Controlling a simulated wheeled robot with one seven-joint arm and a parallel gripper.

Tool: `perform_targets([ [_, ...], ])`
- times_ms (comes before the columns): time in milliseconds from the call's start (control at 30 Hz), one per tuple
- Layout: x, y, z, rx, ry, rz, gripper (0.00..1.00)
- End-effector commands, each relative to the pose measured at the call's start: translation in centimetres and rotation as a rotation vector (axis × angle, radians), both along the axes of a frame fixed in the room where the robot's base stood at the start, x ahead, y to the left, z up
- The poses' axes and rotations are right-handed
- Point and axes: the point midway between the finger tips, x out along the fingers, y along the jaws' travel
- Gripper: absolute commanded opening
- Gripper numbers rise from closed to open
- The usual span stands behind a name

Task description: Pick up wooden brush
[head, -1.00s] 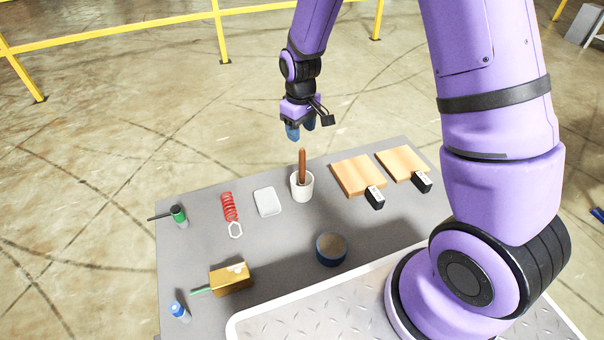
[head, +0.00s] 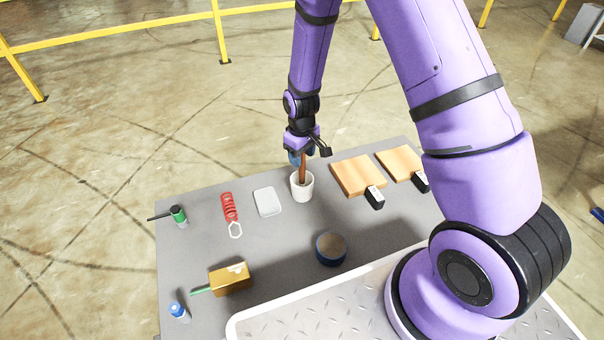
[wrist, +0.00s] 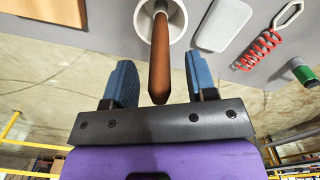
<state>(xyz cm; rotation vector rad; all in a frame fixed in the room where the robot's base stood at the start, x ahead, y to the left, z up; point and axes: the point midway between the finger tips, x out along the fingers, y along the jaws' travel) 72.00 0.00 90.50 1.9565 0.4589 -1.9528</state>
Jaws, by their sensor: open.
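The wooden brush shows as a brown handle (head: 303,172) standing up out of a white cup (head: 302,190) near the back edge of the table; its lower end is hidden in the cup. My gripper (head: 301,158) is at the top of the handle. In the wrist view, the brown handle (wrist: 160,62) runs between the two blue fingers of my gripper (wrist: 160,82), with a gap on both sides. The gripper is open and not holding the handle. The cup's rim (wrist: 178,32) lies beyond the fingertips.
Two wooden boards with black handles, one a board (head: 357,177), lie right of the cup. A white flat piece (head: 267,201) and a red coil (head: 229,207) lie left. A dark round tin (head: 331,248) and a gold box (head: 231,279) stand nearer the front. The table middle is clear.

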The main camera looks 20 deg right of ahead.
Motion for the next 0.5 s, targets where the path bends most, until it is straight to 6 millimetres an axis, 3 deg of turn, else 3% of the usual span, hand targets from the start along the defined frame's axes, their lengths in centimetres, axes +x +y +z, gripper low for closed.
perform_targets([
  [233, 0.01, -0.01, -0.07, 0.0, -0.001, 0.0, 0.49],
  [433, 0.0, -0.01, -0.07, 0.0, 0.0, -0.001, 0.03],
  [500, 0.0, -0.01, -0.06, 0.0, 0.0, -0.001, 0.0],
])
